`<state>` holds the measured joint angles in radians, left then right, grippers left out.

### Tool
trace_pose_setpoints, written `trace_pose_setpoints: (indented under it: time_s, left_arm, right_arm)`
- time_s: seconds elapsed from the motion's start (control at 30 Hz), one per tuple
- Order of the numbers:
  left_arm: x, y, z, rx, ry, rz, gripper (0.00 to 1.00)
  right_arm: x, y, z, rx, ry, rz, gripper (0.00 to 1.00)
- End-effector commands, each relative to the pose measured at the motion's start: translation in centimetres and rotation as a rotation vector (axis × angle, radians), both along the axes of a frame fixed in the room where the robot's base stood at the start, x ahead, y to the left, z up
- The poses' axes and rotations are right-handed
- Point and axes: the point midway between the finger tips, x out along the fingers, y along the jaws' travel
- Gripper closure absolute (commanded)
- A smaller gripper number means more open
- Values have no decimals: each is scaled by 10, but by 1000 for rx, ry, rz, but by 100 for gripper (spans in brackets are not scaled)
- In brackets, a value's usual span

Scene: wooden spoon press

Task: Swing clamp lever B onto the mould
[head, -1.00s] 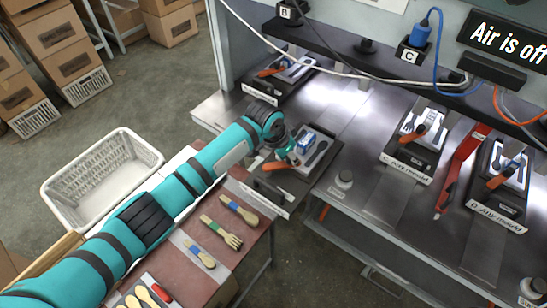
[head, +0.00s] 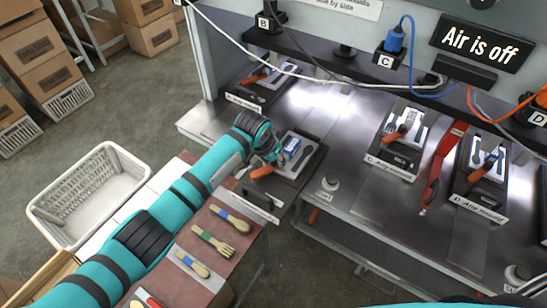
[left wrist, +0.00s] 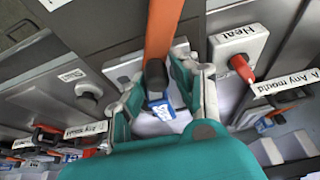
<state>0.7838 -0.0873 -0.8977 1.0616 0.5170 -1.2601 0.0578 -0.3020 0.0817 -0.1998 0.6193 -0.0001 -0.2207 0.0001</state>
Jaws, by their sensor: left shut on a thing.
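My left gripper (head: 266,160) is at the front middle press station, beside the pale mould (head: 297,158) with a blue block on it. In the left wrist view the fingers (left wrist: 166,82) are closed around the black part of an orange clamp lever (left wrist: 163,28). The lever's orange handle (head: 262,172) also shows in the head view, at the left side of the mould. The blue block (left wrist: 161,109) shows between the fingers. The station's letter is not readable in the head view. My right gripper is not in view.
Other stations with orange levers stand at the back left (head: 262,84), at C (head: 400,142) and at D (head: 484,178). A red bar (head: 440,165) lies between the last two. A white basket (head: 62,215) stands left. The display reads "Air is off".

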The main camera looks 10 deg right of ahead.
Motion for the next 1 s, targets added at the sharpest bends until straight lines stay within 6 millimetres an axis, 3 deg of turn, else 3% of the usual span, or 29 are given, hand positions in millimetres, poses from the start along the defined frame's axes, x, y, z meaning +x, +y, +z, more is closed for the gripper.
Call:
trace_pose_setpoints:
  time_s: [0.03,0.13,0.47,0.57,1.0]
  left_arm:
    - [-6,-1,-6,0,19,3,67]
    - [-5,0,-6,1,18,3,54]
    - [-3,1,1,-1,7,1,53]
    - [-5,3,12,-3,5,1,53]
    - [-31,26,91,1,9,1,53]
  right_arm:
    - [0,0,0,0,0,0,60]
    - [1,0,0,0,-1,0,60]
    - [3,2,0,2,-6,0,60]
    - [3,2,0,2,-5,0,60]
    - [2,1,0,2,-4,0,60]
